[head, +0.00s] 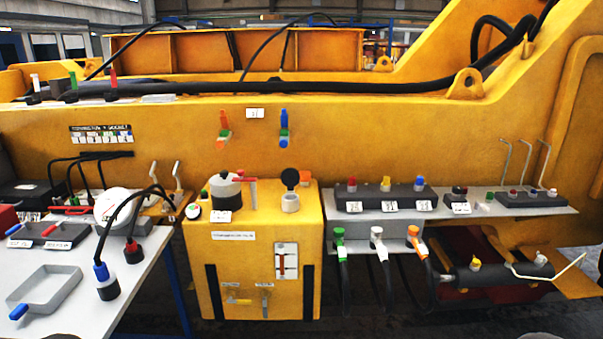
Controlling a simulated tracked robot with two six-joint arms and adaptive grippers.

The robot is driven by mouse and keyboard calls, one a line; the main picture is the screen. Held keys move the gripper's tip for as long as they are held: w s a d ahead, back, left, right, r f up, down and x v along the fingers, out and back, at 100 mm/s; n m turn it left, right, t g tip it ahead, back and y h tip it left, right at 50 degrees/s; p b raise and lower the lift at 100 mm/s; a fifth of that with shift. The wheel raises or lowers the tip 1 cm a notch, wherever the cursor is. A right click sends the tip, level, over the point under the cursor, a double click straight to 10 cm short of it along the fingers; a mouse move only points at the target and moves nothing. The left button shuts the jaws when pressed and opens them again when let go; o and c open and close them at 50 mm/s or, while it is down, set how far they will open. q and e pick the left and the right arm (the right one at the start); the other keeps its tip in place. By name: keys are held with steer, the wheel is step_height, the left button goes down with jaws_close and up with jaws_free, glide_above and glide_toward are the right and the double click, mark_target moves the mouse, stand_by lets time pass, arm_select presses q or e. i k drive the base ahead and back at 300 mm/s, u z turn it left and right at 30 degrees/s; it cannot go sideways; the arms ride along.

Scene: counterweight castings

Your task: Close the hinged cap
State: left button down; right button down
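A small white filler neck (290,203) stands on top of the yellow box in the middle of the head view. Its round black hinged cap (290,178) stands up above the neck, so it looks open.
A white table (150,260) with plugs stands left.

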mark_target(290, 177)
steer(key=z, duration=0.05)
steer(key=i, duration=0.85)
steer(key=u, duration=0.05)
